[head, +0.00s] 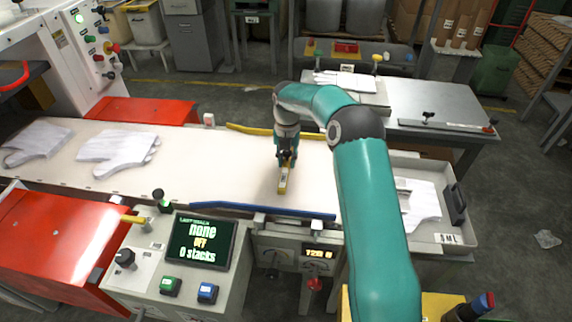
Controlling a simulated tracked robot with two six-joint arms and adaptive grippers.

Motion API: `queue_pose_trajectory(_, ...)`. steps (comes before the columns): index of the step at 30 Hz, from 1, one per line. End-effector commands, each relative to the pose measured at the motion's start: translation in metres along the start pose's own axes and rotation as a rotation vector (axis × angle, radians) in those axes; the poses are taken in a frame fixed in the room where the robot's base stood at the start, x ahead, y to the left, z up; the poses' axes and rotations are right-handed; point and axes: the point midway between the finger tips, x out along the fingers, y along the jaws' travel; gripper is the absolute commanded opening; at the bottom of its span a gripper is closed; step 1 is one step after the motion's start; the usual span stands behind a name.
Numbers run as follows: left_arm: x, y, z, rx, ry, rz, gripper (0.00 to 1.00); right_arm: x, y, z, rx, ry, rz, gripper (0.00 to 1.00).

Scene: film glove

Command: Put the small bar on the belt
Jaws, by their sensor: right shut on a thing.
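My right gripper (286,160) hangs over the belt (225,180), pointing down. It is shut on the small bar (283,183), which is yellowish and short. The bar's lower end is at or just above the white belt surface; I cannot tell whether it touches. The belt runs across the view from the left to the middle. My left gripper is not in view.
White film gloves (116,149) lie on the belt's left part. A blue rail (262,211) edges the belt's near side, a yellow one (285,133) its far side. A control panel (203,243) stands in front. A tray (430,170) with gloves is at the right.

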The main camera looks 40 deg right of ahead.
Motion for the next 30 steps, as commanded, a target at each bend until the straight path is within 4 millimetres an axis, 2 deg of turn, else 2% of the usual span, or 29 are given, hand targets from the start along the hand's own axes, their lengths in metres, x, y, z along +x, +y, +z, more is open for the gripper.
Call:
queue_pose_trajectory(4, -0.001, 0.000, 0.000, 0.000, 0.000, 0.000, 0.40, 0.018, -0.001, 0.000, 0.001, 0.001, -0.001, 0.00)
queue_pose_trajectory(14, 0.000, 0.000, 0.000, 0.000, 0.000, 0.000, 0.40, 0.021, 0.000, 0.000, 0.001, 0.000, 0.000, 0.00)
queue_pose_trajectory(15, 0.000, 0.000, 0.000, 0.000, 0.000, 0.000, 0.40, 0.022, -0.001, 0.000, 0.001, 0.000, 0.000, 0.27)
queue_pose_trajectory(19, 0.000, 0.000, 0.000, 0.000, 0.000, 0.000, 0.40, 0.022, 0.000, 0.000, 0.001, 0.000, 0.000, 0.49)
queue_pose_trajectory(30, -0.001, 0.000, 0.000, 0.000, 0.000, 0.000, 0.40, 0.019, 0.000, 0.000, 0.000, 0.000, 0.000, 0.51)
